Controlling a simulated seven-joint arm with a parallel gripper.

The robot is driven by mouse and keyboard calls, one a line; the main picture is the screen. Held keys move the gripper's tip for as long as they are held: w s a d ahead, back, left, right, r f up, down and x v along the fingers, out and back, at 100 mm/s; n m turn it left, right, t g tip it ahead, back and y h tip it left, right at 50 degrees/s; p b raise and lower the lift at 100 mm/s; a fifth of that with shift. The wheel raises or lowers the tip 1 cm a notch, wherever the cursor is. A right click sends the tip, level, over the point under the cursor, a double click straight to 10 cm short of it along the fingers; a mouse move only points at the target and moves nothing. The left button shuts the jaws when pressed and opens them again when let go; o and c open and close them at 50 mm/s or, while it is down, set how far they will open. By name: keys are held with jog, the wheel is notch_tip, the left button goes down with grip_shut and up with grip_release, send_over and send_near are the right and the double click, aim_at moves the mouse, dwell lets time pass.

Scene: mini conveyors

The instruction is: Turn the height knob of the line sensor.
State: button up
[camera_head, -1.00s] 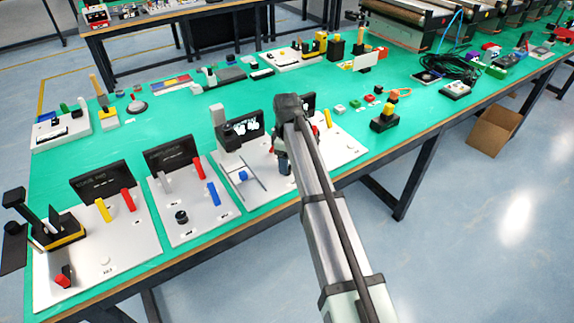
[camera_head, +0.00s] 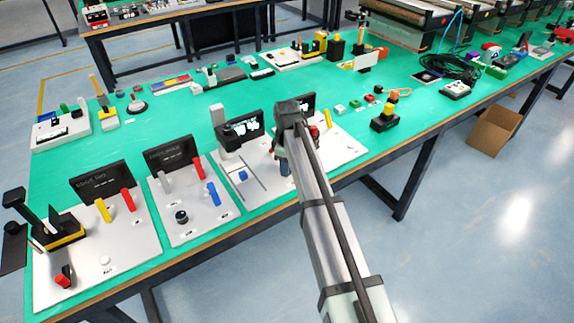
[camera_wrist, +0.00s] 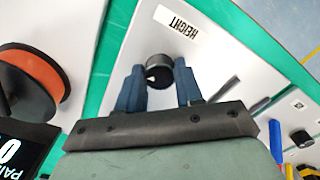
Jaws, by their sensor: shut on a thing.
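The height knob (camera_wrist: 157,68) is a black round knob with a white mark, beside a white label reading HEIGHT (camera_wrist: 177,25) in the wrist view. My gripper (camera_wrist: 159,80) has its two blue fingers on either side of the knob and is shut on it. In the head view my gripper (camera_head: 283,160) is mostly hidden behind my arm, low over a pale panel (camera_head: 342,148), and the knob cannot be seen there.
A black display (camera_head: 243,128) and a grey upright post stand left of my arm. Panels with coloured levers (camera_head: 102,210) lie further left. An orange disc (camera_wrist: 30,80) is near the knob in the wrist view.

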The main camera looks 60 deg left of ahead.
jog(key=c, duration=0.3)
jog(key=shift+m, duration=0.3)
jog(key=m, duration=1.1)
dwell(0.5)
jog(key=o, duration=1)
jog(key=shift+r, duration=0.1)
